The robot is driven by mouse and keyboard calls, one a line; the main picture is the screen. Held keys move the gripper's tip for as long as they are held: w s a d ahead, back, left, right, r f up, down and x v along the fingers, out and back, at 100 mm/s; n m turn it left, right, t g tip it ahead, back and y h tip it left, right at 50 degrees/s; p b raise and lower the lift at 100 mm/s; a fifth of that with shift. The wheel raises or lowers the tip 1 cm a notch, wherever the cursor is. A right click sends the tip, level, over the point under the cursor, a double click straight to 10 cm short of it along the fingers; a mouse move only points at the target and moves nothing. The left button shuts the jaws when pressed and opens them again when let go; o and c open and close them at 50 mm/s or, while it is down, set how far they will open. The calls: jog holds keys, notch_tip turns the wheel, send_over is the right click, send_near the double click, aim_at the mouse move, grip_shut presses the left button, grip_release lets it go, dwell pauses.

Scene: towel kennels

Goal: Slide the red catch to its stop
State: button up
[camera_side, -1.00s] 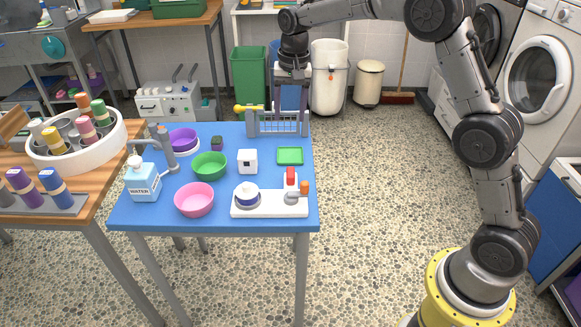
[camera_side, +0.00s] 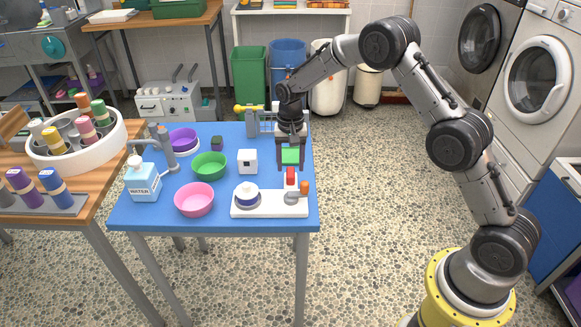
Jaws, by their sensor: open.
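The red catch (camera_side: 290,177) stands on a white base board (camera_side: 268,210) at the front right of the blue table. My gripper (camera_side: 290,169) points down just above and behind the catch, with its fingers apart. The fingertips look close to the catch's top, but I cannot tell whether they touch it. An orange piece (camera_side: 305,188) stands to the right of the catch on the same board.
A white cube (camera_side: 247,161), a green bowl (camera_side: 209,165) and a pink bowl (camera_side: 194,199) stand to the left.

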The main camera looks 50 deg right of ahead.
jog(key=shift+f, duration=0.9)
grip_shut()
dwell(0.9)
